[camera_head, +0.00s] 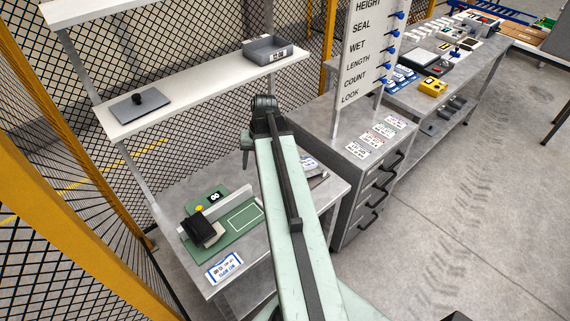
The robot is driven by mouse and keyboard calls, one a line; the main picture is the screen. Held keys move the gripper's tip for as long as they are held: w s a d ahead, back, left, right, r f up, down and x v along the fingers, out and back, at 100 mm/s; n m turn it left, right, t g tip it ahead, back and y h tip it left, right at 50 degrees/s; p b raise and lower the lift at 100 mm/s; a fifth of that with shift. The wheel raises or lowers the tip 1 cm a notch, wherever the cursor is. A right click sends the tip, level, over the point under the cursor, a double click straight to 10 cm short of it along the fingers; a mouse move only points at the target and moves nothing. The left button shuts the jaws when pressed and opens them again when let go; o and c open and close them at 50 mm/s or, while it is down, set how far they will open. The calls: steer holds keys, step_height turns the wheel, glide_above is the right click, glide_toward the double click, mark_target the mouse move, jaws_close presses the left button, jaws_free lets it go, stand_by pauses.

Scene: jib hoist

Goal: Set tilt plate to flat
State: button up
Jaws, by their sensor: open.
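I cannot tell for sure which thing is the tilt plate. A flat grey plate with a black knob (139,105) lies on the lower white shelf at the left. On the bench below, a green board (238,228) carries a pale upright bar and a black block (199,229). My arm reaches up through the middle of the view. My gripper (246,150) hangs at its far end, above the back of the bench and apart from these things. It is open; its fingertips are small and partly hidden.
A grey bin (268,50) sits at the right of the shelf. A sign board (367,50) stands on a drawer cabinet (368,190) right of my arm. A longer bench with several devices (433,87) stands beyond. Mesh fencing closes the left. The floor at right is clear.

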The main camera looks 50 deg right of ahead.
steer(key=s+d+r+m+t, duration=0.1)
steer(key=s+d+m, duration=0.15)
steer(key=d, duration=0.35)
steer(key=s+d+m, duration=0.1)
steer(key=s+d, duration=0.3)
steer(key=d, duration=0.2)
steer(key=shift+n, duration=0.25)
steer(key=b+x, duration=0.3)
steer(key=x, duration=0.1)
steer(key=b+x, duration=0.4)
steer(key=shift+s+a, duration=0.15)
steer(key=shift+a, duration=0.1)
steer(key=shift+r, duration=0.15)
jaws_close()
